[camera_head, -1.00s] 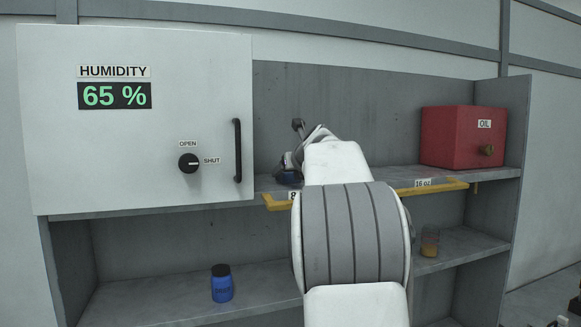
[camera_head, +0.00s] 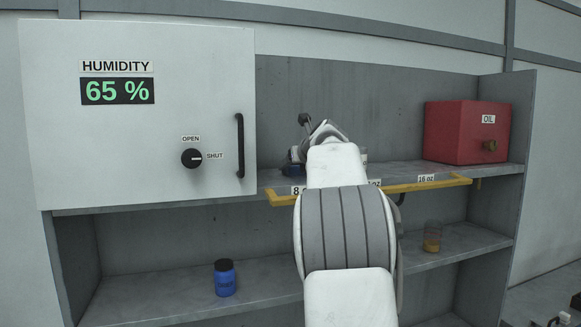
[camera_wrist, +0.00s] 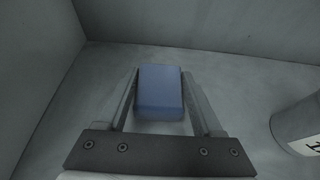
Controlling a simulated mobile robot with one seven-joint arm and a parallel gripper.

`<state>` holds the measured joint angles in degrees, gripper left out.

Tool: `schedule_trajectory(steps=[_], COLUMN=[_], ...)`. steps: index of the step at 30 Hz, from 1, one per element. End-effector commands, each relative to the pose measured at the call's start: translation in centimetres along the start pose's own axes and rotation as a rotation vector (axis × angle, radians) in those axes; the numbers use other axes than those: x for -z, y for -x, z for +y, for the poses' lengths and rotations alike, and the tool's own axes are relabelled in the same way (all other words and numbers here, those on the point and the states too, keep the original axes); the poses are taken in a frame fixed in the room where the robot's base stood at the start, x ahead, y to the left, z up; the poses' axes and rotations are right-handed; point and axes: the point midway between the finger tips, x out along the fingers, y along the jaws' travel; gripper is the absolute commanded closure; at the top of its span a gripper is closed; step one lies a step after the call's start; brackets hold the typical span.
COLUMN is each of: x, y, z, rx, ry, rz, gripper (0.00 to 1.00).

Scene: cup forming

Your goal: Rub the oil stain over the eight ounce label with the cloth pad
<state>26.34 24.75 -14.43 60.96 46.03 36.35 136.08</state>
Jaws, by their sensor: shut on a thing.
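A blue block-like cloth pad (camera_wrist: 161,92) is between the two fingers of my gripper (camera_wrist: 161,84) in the wrist view, which are shut on it. Grey shelf surface shows around it. In the head view my arm hides most of the gripper, which is over the upper shelf behind the yellow rail. The eight ounce label (camera_head: 298,190) is on the left part of that rail, its right end covered by my arm. I cannot make out an oil stain on it. Whether the pad touches the shelf is unclear.
The yellow rail (camera_head: 400,187) runs along the upper shelf edge with a 16 oz label (camera_head: 427,178). A red OIL box (camera_head: 460,140) stands right, a white humidity cabinet (camera_head: 130,150) left. A grey cylinder (camera_wrist: 297,120) is right of my gripper. Below are a blue jar (camera_head: 225,280) and an amber-filled glass (camera_head: 432,238).

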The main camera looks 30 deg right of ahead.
Motion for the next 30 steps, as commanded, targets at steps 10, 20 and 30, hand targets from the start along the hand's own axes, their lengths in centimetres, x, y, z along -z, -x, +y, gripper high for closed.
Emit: schedule_trajectory(steps=[10,20,30], x=[1.0,2.0,2.5], y=[2.2,4.1,5.2], z=[0.0,0.0,0.0], rx=[-0.001,0.0,-0.001], ry=[0.0,-0.001,0.0], rz=[0.002,0.001,0.004], gripper=[0.86,0.86,0.86])
